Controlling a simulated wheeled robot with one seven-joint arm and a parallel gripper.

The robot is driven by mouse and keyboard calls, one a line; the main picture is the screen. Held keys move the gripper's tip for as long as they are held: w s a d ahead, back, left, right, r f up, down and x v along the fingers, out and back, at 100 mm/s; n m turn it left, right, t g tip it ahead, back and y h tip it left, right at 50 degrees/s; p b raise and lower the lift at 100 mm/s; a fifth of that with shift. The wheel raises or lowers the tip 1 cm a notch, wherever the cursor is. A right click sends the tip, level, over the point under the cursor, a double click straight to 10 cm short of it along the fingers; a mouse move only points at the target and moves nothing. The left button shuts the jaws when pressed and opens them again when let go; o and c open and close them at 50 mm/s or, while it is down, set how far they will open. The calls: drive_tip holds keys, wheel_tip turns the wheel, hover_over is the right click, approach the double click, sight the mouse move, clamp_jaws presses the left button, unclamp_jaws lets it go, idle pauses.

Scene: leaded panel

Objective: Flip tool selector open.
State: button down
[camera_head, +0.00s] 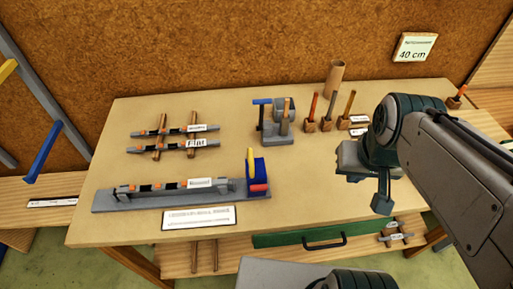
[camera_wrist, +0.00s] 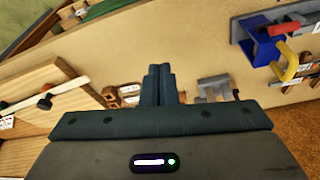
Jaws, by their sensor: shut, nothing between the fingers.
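No part carries a readable tool selector label, so I cannot tell for certain which one it is. A blue block (camera_head: 259,171) with an upright yellow lever (camera_head: 250,160) and a red piece (camera_head: 259,188) stands at the right end of a long grey base. In the wrist view the blue block (camera_wrist: 252,40), red piece (camera_wrist: 284,27) and yellow lever (camera_wrist: 291,62) are at the upper right. A grey fixture (camera_head: 276,130) with a blue bar (camera_head: 262,101) stands farther back. My gripper (camera_head: 382,203) is shut and empty, right of both, apart from them. Its closed fingers (camera_wrist: 158,82) show in the wrist view.
Wooden-handled tools in blocks (camera_head: 328,122) and a brown tube (camera_head: 335,75) stand at the back right. Two labelled racks (camera_head: 175,140) lie at the left. A white card (camera_head: 199,218) lies near the front edge. A green drawer (camera_head: 300,235) is below. The tabletop's middle right is clear.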

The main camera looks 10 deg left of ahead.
wheel_tip(320, 180, up, 7)
drive_tip(key=n+g+b, duration=0.5)
drive_tip(key=n+b, duration=0.1)
drive_tip(key=n, duration=1.5)
hover_over(259, 185)
drive_tip(key=w, duration=0.3)
drive_tip(key=shift+w+a+r+h, duration=0.1)
drive_tip(key=shift+a+h, duration=0.2)
drive_tip(key=shift+a, duration=0.1)
drive_tip(key=s+f, duration=0.1)
drive_tip(key=f, duration=0.8)
drive_tip(key=s+f+b, duration=0.1)
drive_tip(key=f, duration=0.3)
drive_tip(key=shift+s+d+f, duration=0.3)
drive_tip(key=shift+d+f, duration=0.05)
drive_tip(key=shift+f, duration=0.05)
